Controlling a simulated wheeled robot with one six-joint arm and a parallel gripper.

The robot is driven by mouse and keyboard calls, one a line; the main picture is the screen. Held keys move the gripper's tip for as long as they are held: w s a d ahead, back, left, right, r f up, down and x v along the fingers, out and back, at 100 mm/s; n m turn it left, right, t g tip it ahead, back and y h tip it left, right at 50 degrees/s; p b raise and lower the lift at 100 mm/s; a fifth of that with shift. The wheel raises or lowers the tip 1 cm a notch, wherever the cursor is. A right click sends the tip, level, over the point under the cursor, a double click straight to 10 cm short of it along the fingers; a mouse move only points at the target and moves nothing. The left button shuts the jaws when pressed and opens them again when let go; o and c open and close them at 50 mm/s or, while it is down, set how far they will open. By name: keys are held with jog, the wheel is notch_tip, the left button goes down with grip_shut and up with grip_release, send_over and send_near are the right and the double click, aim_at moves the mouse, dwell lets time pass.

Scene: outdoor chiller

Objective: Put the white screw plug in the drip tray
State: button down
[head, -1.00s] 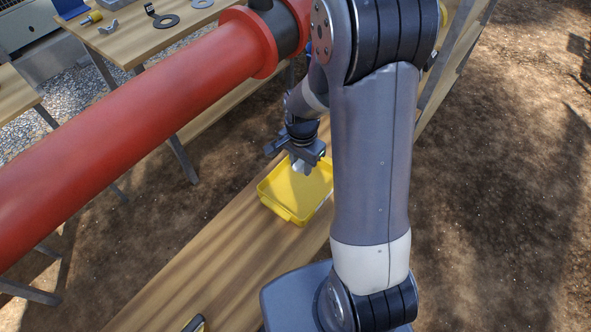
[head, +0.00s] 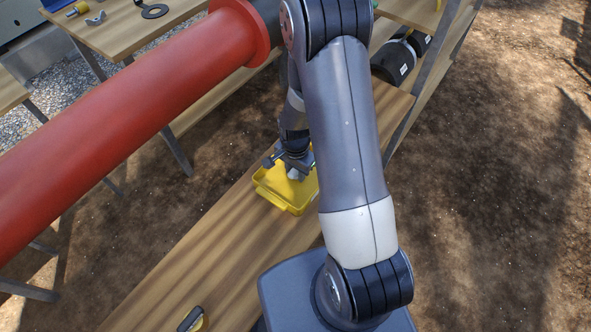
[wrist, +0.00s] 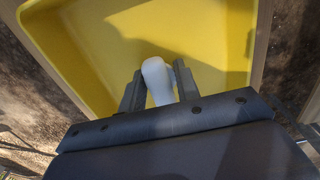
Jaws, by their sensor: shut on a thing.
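The white screw plug (wrist: 157,80) is between the two fingers of my gripper (wrist: 155,92) in the wrist view. My gripper is shut on it. In the head view the plug (head: 294,174) shows as a small pale shape under my gripper (head: 291,166). The yellow drip tray (head: 287,202) stands on the wooden bench, and my gripper is over it. In the wrist view the tray (wrist: 90,60) fills most of the picture behind the plug. I cannot tell whether the plug touches the tray floor. My arm hides the tray's right side in the head view.
A red pipe (head: 130,100) crosses above the ground at left. Black cylinders (head: 398,60) sit beyond the bench. Another table (head: 120,35) holds small parts.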

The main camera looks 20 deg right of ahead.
jog(key=shift+f, duration=0.15)
jog(key=c, duration=1)
grip_release()
jog(key=shift+c, duration=0.2)
notch_tip(320, 180, up, 12)
jog(key=shift+r, duration=0.2)
